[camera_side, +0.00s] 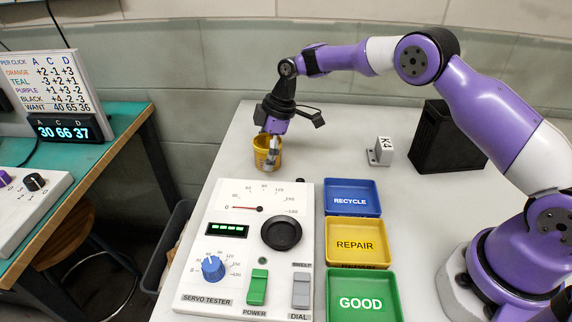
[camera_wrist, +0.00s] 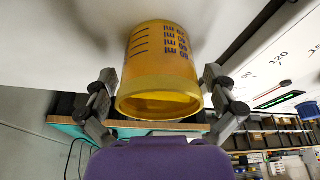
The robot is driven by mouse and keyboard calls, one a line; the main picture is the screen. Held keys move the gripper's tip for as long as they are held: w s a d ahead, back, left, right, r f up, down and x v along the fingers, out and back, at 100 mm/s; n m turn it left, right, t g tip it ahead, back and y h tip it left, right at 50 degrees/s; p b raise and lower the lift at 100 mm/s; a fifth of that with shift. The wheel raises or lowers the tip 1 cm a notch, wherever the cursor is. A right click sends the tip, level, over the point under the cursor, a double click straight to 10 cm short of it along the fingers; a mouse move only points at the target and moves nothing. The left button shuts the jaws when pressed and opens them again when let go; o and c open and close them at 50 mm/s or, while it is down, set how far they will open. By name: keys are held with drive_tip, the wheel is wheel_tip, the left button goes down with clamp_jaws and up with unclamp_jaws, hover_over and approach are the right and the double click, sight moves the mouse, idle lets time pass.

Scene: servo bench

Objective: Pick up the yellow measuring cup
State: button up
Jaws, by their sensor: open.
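The yellow measuring cup (camera_side: 261,161) stands upright on the pale bench top at the far left, behind the servo tester. My gripper (camera_side: 270,154) is down at the cup, with one finger showing in front of its right side. In the wrist view the yellow measuring cup (camera_wrist: 160,72), marked with ml lines, lies between the two dark fingers of my gripper (camera_wrist: 162,82). The fingers are open, one on each side, with narrow gaps to its wall. The far side of the cup is hidden.
The servo tester (camera_side: 214,260) lies in front of the cup. Blue RECYCLE (camera_side: 351,184), yellow REPAIR (camera_side: 356,226) and green GOOD (camera_side: 364,276) trays line its right. A K4 block (camera_side: 381,152) and black box (camera_side: 447,140) stand further right. The bench's left edge is close to the cup.

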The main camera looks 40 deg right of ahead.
drive_tip(key=c, duration=1.1)
drive_tip(key=shift+c, duration=0.2)
